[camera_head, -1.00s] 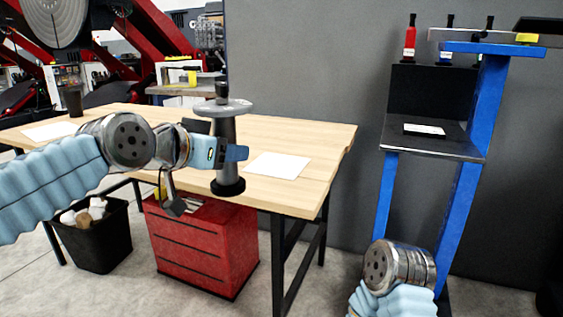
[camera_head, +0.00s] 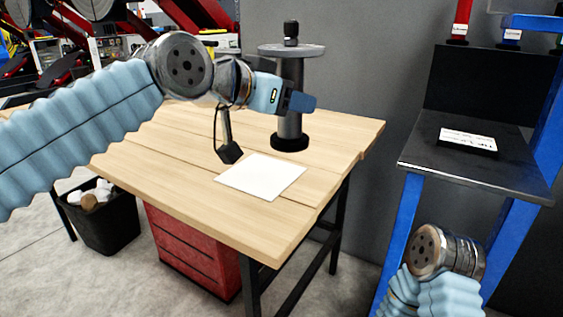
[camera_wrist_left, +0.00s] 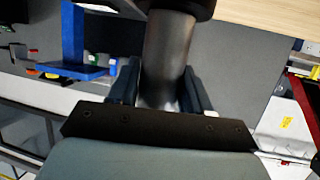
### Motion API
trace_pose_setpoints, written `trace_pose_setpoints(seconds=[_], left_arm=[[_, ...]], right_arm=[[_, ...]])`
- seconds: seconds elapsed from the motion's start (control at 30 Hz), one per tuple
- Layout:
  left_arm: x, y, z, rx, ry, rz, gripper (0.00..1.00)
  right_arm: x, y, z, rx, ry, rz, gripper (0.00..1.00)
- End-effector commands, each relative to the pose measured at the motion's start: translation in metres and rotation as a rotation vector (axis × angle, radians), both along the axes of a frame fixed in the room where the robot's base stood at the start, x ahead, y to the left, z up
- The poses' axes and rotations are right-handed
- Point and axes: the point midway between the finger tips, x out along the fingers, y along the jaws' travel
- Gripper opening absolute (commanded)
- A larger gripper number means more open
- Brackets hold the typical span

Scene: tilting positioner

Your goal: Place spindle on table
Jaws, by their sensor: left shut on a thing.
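The spindle (camera_head: 291,100) is a dark grey upright post with a wide round flange near its top, a black knob above and a black round foot. My left gripper (camera_head: 300,102) is shut on the spindle's shaft. In the left wrist view the shaft (camera_wrist_left: 168,60) stands between the two fingers of the left gripper (camera_wrist_left: 160,88). The wooden table (camera_head: 190,145) is below; the spindle's foot shows against its back right part, and I cannot tell whether it touches. My right gripper is out of view; only part of my right arm shows at lower right.
A white sheet (camera_head: 262,177) lies on the table in front of the spindle. A blue-framed stand with a dark shelf (camera_head: 478,170) is at right. A red drawer cabinet (camera_head: 190,250) and a black bin (camera_head: 108,225) stand below. The table's front left is clear.

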Motion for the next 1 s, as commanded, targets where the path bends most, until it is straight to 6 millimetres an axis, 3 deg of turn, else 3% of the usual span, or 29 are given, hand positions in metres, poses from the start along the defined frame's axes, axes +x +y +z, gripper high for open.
trace_pose_setpoints(seconds=[0.17,0.47,0.5,0.7,1.0], left_arm=[[0.019,0.009,-0.008,-0.004,0.000,0.005,0.00],[0.087,0.038,-0.041,-0.004,-0.001,0.006,0.00],[0.093,0.040,-0.052,-0.003,0.001,0.004,0.00],[0.115,0.049,-0.081,-0.003,-0.003,0.002,0.00],[0.130,0.055,-0.104,-0.003,-0.001,0.003,0.00]], right_arm=[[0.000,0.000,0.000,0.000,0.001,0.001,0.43],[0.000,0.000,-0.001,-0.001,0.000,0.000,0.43],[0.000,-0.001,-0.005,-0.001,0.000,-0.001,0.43],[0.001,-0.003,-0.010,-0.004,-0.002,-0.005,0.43],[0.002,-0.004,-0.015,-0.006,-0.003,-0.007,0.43]])
